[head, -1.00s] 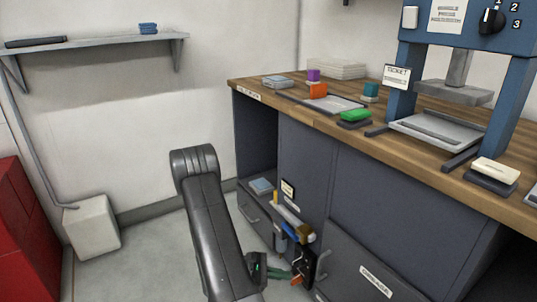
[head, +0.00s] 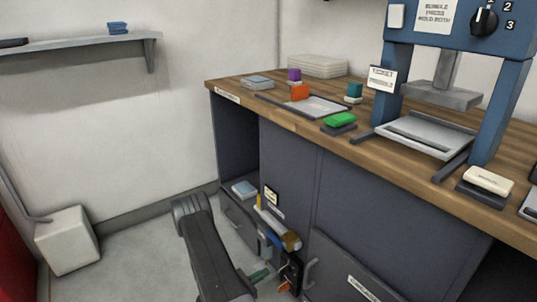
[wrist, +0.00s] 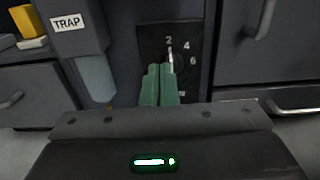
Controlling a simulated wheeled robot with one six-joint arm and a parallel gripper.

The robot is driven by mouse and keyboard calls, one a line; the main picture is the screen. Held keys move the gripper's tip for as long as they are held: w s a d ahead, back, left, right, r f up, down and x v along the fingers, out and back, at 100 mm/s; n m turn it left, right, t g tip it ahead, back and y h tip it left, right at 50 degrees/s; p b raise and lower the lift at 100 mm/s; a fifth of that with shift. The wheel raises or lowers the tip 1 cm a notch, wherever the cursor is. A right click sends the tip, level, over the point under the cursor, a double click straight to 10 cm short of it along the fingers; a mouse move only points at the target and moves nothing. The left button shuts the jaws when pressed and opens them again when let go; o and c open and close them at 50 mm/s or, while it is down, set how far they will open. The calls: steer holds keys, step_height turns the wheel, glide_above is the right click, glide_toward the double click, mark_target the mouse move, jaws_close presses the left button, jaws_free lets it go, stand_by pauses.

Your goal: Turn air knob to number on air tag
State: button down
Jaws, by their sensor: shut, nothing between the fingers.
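The black dial plate (wrist: 152,43) shows white numbers 2, 4, 6 and a partly hidden one at the lower right. A thin pale pointer (wrist: 170,58) at its middle points up, near the 2; the rest of the knob is hidden behind my fingers. My gripper (wrist: 160,70) has green fingers, shut together and empty, right in front of the plate below the pointer; I cannot tell whether they touch the knob. In the head view, my gripper (head: 260,275) is left of the dark dial unit (head: 291,270). A small cream tag (head: 272,195) is above it, its text unreadable.
A box labelled TRAP (wrist: 80,22) with a cloudy bowl (wrist: 95,78) is close left of my fingers. Drawer handles (wrist: 265,18) flank the unit at right. The wooden bench (head: 300,125) overhangs above. Open floor (head: 135,262) lies to the left.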

mark_target(284, 271)
steer(key=b+x, duration=0.1)
steer(key=x, duration=0.3)
steer(key=shift+w+d, duration=0.25)
steer(key=shift+d, duration=0.05)
steer(key=shift+s+f, duration=0.1)
steer(key=shift+f, duration=0.05)
stand_by(0.4)
steer(key=shift+s+d+b, duration=0.15)
steer(key=shift+d+b, duration=0.05)
steer(key=shift+b, duration=0.15)
steer(key=shift+s+d+b, duration=0.6)
steer(key=shift+s+b, duration=0.25)
steer(key=shift+s, duration=0.1)
stand_by(0.5)
